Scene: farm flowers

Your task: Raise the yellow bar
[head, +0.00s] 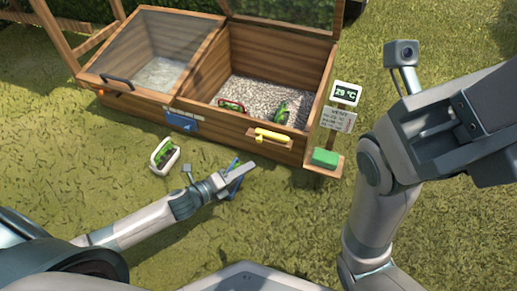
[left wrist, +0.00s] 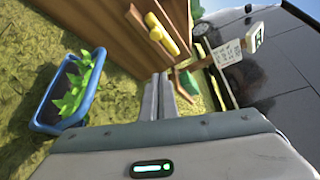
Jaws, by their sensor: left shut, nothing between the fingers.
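The yellow bar (head: 272,138) is mounted on the front wooden wall of the right bay of the planter box (head: 222,143). In the left wrist view the yellow bar (left wrist: 160,34) shows beyond my fingertips, against the brown wood. My left gripper (head: 252,167) is shut and empty, just below and left of the bar and apart from it. Its closed fingers also show in the left wrist view (left wrist: 166,92). My right arm stands at the right; its fingertips cannot be made out.
A white-rimmed pot (head: 164,156) stands on the grass left of my left gripper. A blue pot with a green plant (left wrist: 70,92) is beside it, mostly hidden in the head view. A post with a 29 °C display (head: 346,93) and a green block (head: 325,157) stand to the right.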

